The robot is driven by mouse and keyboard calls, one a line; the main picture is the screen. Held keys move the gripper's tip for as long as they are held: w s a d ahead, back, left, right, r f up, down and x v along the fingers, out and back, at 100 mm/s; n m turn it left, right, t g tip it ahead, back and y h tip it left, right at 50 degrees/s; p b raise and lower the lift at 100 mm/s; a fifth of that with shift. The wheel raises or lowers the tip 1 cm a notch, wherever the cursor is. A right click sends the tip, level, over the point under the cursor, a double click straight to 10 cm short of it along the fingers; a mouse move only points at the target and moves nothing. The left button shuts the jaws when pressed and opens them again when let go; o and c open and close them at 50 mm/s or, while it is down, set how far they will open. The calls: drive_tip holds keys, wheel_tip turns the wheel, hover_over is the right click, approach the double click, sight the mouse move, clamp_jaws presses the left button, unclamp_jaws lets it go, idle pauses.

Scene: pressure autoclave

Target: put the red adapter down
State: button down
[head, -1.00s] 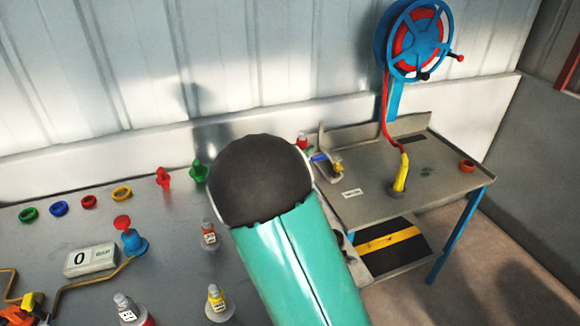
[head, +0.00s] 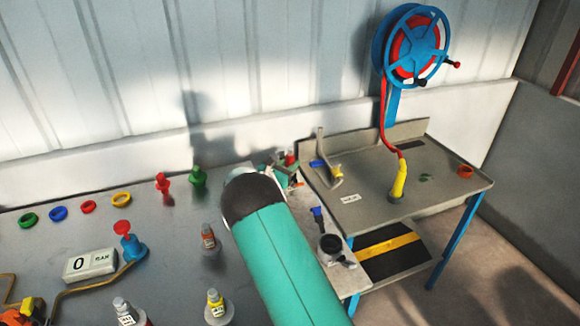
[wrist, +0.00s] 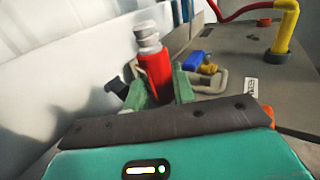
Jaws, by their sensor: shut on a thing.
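The red adapter (wrist: 155,74), a red cylinder with a stepped grey metal top, stands nearly upright between the green fingers of my gripper (wrist: 160,90) in the wrist view. My gripper is shut on it. In the head view the adapter (head: 290,158) shows as a small red patch beyond my arm, with my gripper (head: 284,172) around it at the far right end of the grey bench (head: 90,235). My fingers hide the adapter's lower end, so I cannot tell whether it touches the surface.
The right table (head: 440,170) holds a yellow nozzle (head: 398,182) and a red ring (head: 465,171). Green (head: 198,178) and red (head: 163,182) pieces stand left. The wall (head: 130,160) is close behind.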

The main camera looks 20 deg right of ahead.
drive_tip(key=shift+w+d+f, duration=0.1)
drive_tip(key=shift+f, duration=0.4)
drive_tip(key=c, duration=1.2)
unclamp_jaws()
drive_tip(key=shift+o, duration=0.2)
drive_tip(key=v, duration=0.7)
drive_tip(key=shift+s+a, duration=0.2)
drive_tip(key=shift+a, duration=0.05)
